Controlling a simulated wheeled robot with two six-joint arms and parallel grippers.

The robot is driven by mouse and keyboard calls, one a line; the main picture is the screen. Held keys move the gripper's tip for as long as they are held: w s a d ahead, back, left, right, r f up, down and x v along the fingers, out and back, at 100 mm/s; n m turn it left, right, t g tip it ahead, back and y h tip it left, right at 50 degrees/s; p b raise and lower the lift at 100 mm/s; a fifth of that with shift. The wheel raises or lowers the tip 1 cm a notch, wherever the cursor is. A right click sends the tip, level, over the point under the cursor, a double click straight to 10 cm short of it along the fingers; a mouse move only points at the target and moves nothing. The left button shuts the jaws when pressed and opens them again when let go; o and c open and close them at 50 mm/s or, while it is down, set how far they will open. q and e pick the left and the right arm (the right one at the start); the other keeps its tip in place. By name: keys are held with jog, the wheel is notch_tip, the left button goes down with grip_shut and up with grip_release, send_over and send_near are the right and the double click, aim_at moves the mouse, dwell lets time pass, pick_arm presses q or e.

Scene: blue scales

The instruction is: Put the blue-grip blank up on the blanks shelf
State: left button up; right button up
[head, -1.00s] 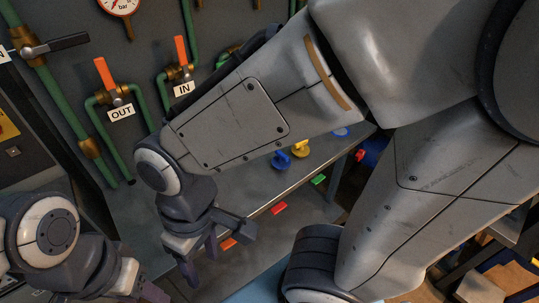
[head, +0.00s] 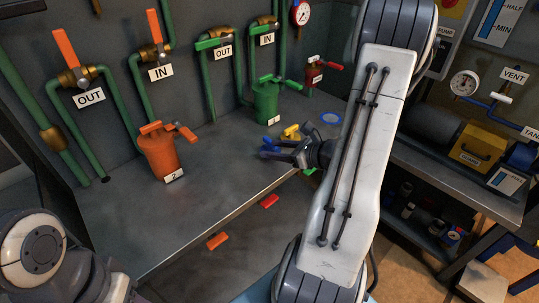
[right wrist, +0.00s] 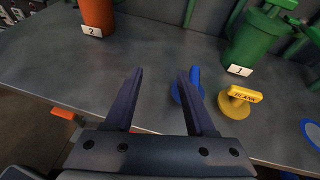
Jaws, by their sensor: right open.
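The blue-grip blank (right wrist: 188,88) stands on the grey bench, partly behind my right-hand finger in the right wrist view. In the head view its blue grip (head: 268,142) shows just beside the fingers. My right gripper (head: 267,151) is open and empty, low over the bench's front part; its fingers also show in the right wrist view (right wrist: 160,76). The blank is at the right finger, not clearly between the two; contact cannot be told. My left gripper (head: 120,294) is cut off at the bottom left. I cannot identify the blanks shelf.
A yellow blank (right wrist: 238,98) stands right of the blue one. A green canister (head: 265,103) is behind them, an orange canister (head: 160,155) at left. A blue disc (head: 331,118) lies at right. Bare bench (head: 215,165) lies between the canisters.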

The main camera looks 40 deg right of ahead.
aim_at(270, 140)
jog(key=w+d+f+m, duration=0.1)
jog(key=d+f+m+h, duration=0.1)
jog(key=d, duration=0.1)
jog(key=w+d+f+h, duration=0.1)
jog(key=shift+w+d+m+t, duration=0.3)
jog(key=shift+d+m, duration=0.1)
jog(key=shift+h, duration=0.3)
jog(key=p+x, duration=0.1)
jog(key=x, duration=0.4)
jog(key=shift+w+f, duration=0.2)
jog(key=shift+w, duration=0.1)
jog(key=shift+c, duration=0.3)
grip_shut()
jog(key=shift+r, duration=0.1)
